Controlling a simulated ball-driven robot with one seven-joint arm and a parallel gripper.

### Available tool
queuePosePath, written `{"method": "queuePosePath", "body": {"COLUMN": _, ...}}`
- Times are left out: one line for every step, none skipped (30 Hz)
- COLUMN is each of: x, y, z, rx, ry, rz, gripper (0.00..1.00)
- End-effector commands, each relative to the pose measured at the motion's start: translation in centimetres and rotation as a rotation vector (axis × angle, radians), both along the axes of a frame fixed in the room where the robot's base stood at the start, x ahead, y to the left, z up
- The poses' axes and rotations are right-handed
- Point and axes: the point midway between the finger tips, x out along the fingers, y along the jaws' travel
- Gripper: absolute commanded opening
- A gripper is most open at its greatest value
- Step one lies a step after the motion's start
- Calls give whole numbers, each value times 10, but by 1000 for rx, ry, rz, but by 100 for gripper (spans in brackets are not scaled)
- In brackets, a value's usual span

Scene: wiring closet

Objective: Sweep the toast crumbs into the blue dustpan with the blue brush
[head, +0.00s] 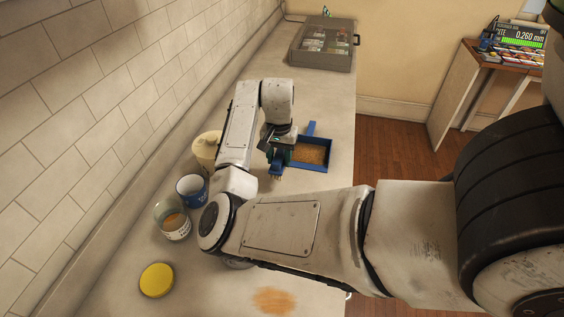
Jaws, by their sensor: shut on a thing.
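The blue dustpan (325,145) lies on the counter, its handle pointing to the back. Brown crumbs (312,154) cover its floor. My gripper (277,166) is just left of the dustpan, low over the counter. It is shut on the blue brush (276,175), which is small in view and mostly hidden by the gripper. I cannot tell whether the brush touches the counter. An orange-brown patch (274,300), which may be crumbs or a stain, lies on the counter near the front.
A cream pot (207,147), a blue mug (191,189) and a glass jar (172,221) stand along the wall at left. A yellow lid (157,280) lies nearer. A clear-lidded case (323,45) sits at the far end. The counter (325,105) between case and dustpan is clear.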

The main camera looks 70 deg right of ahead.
Motion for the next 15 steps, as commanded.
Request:
{"method": "queuePosePath", "body": {"x": 2, "y": -1, "z": 4, "rx": 0, "ry": -1, "rz": 0, "gripper": 15}}
{"method": "queuePosePath", "body": {"x": 3, "y": -1, "z": 6, "rx": 0, "ry": -1, "rz": 0, "gripper": 15}}
{"method": "queuePosePath", "body": {"x": 4, "y": -1, "z": 9, "rx": -1, "ry": 0, "rz": 0, "gripper": 15}}
{"method": "queuePosePath", "body": {"x": 5, "y": -1, "z": 11, "rx": -1, "ry": 0, "rz": 0, "gripper": 15}}
{"method": "queuePosePath", "body": {"x": 6, "y": -1, "z": 13, "rx": -1, "ry": 0, "rz": 1, "gripper": 15}}
{"method": "queuePosePath", "body": {"x": 6, "y": -1, "z": 14, "rx": -1, "ry": 1, "rz": 1, "gripper": 15}}
{"method": "queuePosePath", "body": {"x": 7, "y": -1, "z": 16, "rx": 0, "ry": 1, "rz": 1, "gripper": 15}}
{"method": "queuePosePath", "body": {"x": 7, "y": -1, "z": 16, "rx": 0, "ry": 1, "rz": 1, "gripper": 15}}
{"method": "queuePosePath", "body": {"x": 8, "y": -1, "z": 17, "rx": 0, "ry": 1, "rz": 1, "gripper": 15}}
{"method": "queuePosePath", "body": {"x": 8, "y": -1, "z": 18, "rx": 0, "ry": 1, "rz": 1, "gripper": 15}}
{"method": "queuePosePath", "body": {"x": 8, "y": -1, "z": 18, "rx": 0, "ry": 1, "rz": 1, "gripper": 15}}
{"method": "queuePosePath", "body": {"x": 8, "y": -1, "z": 18, "rx": 0, "ry": 1, "rz": 1, "gripper": 15}}
{"method": "queuePosePath", "body": {"x": 8, "y": -1, "z": 18, "rx": 0, "ry": 1, "rz": 1, "gripper": 15}}
{"method": "queuePosePath", "body": {"x": 8, "y": -1, "z": 18, "rx": 0, "ry": 1, "rz": 1, "gripper": 15}}
{"method": "queuePosePath", "body": {"x": 8, "y": -1, "z": 18, "rx": 0, "ry": 1, "rz": 1, "gripper": 15}}
